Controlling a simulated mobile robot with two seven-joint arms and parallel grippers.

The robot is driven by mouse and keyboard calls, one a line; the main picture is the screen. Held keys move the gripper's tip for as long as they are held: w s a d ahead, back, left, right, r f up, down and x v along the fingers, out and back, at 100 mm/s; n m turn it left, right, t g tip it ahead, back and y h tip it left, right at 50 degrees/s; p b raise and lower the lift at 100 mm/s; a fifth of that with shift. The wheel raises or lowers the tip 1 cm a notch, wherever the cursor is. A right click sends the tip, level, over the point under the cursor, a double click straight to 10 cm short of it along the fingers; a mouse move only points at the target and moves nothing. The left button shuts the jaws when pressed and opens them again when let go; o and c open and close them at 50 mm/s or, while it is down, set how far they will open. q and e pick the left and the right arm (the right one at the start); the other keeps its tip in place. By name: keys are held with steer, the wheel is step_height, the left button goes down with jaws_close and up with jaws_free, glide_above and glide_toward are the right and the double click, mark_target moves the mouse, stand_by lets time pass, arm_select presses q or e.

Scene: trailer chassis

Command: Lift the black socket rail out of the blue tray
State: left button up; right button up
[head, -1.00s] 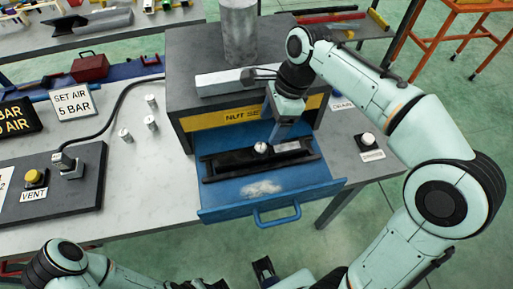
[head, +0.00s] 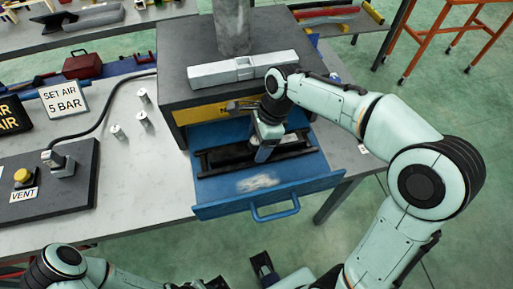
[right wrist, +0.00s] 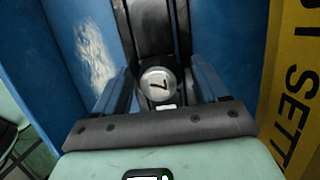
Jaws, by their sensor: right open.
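The black socket rail (head: 296,143) lies lengthwise in the blue tray (head: 222,207), a drawer pulled out of the grey cabinet. My right gripper (head: 262,156) is down in the tray over the middle of the rail and hides part of it. In the right wrist view, its fingers (right wrist: 164,90) are apart, one on each side of the rail (right wrist: 150,28). A round silver socket (right wrist: 157,84) marked 7 sits on the rail between them. Whether the fingers touch the rail is unclear. My left arm shows at the bottom left; its gripper is not clearly shown.
The grey cabinet (head: 190,92) stands behind the tray, with a pale metal block (head: 250,67) on top. The tray's blue handle (head: 274,211) faces front. Several small metal cylinders and a black panel (head: 70,185) stand left on the table.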

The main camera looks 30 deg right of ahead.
steer(key=shift+c, duration=0.3)
jaws_close()
steer(key=shift+r, duration=0.1)
